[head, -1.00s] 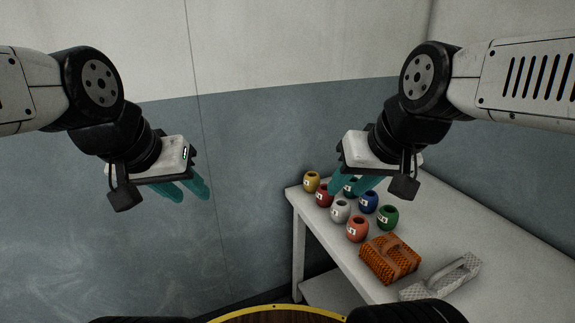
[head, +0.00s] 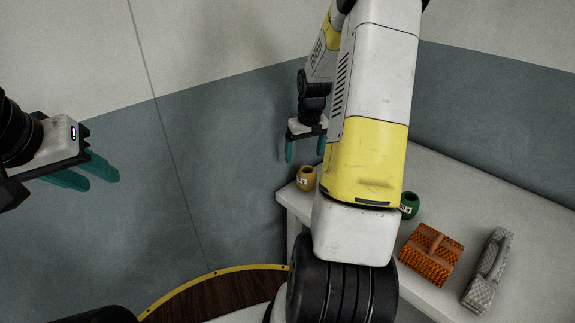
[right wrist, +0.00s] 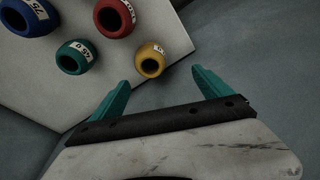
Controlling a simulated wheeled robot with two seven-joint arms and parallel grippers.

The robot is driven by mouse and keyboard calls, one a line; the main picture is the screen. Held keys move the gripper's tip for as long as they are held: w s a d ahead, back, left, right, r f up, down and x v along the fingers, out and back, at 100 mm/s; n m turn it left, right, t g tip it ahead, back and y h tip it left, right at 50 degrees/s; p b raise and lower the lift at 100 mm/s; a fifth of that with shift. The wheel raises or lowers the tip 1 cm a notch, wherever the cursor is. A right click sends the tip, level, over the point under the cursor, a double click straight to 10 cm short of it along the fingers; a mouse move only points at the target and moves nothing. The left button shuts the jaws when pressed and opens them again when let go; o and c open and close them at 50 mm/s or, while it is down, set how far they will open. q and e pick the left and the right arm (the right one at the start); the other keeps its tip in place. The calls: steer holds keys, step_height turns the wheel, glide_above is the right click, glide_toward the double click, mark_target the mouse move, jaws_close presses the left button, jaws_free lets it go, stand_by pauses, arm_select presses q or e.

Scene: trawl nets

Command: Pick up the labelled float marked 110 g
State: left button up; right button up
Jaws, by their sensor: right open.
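No label clearly reads 110 g. A yellow float (head: 306,179) sits at the table's far-left corner; it also shows in the right wrist view (right wrist: 150,62), its label unreadable. That view also shows a red float (right wrist: 115,18), a teal-green float (right wrist: 75,58) and a blue float (right wrist: 30,16) marked 75. A green float (head: 409,205) shows right of my right arm, which hides the others in the head view. My right gripper (head: 305,154) is open and empty, above and apart from the yellow float. My left gripper (head: 104,184) is open and empty, far left of the table.
An orange woven basket (head: 431,254) and a grey woven holder (head: 488,270) stand on the white table (head: 520,215), nearer than the floats. The table's back right is clear. A blue-grey and white wall (head: 220,150) is behind.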

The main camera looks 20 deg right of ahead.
mark_target(307, 177)
steer(key=f, duration=0.4)
steer(key=w+d+f, duration=0.1)
steer(key=f, duration=0.3)
steer(key=d+f, duration=0.1)
steer(key=f, duration=0.3)
steer(key=shift+w+d+f, duration=0.1)
steer(key=shift+w+f, duration=0.1)
steer(key=shift+w, duration=0.15)
steer(key=c, duration=1.5)
steer(key=shift+r, duration=0.1)
